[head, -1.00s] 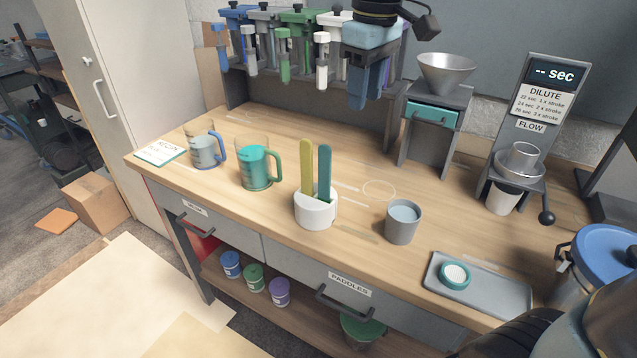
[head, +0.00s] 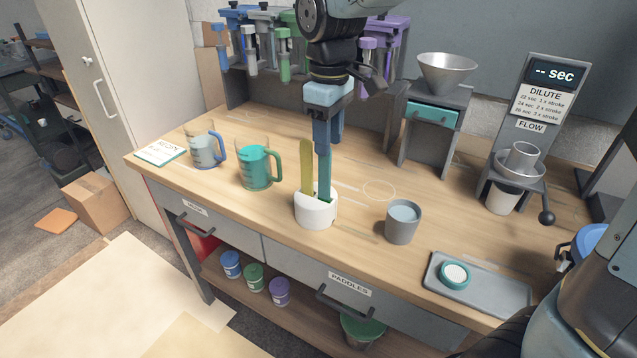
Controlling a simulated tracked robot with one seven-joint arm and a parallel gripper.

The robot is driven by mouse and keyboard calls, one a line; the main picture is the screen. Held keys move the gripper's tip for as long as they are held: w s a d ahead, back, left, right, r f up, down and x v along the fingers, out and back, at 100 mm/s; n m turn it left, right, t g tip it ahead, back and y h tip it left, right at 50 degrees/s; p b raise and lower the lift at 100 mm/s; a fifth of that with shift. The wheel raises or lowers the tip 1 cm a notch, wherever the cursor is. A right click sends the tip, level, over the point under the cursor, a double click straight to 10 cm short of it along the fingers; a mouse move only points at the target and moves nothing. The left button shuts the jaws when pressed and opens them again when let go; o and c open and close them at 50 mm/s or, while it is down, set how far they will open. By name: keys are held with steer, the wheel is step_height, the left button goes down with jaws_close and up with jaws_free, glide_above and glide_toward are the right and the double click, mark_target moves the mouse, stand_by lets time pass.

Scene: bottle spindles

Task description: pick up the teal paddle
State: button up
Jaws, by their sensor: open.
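The teal paddle (head: 325,178) stands upright in a white holder (head: 316,213) on the workbench. A yellow-green paddle (head: 306,168) stands beside it on the left in the same holder. My gripper (head: 329,144) points down with its blue fingers at the teal paddle's upper end. The fingers are open and hide the paddle's top. I cannot tell whether they touch it or whether it lies between them.
A teal measuring jug (head: 256,169) and a clear jug with a blue handle (head: 203,146) stand left of the holder. A grey cup (head: 402,222) stands to the right, with a grey tray (head: 479,287) beyond it. Hanging dispensers (head: 283,45) line the back.

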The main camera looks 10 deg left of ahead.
mark_target(324, 184)
steer(key=f, duration=0.5)
steer(key=shift+w+a+f, duration=0.15)
steer(key=shift+a, duration=0.2)
jaws_close()
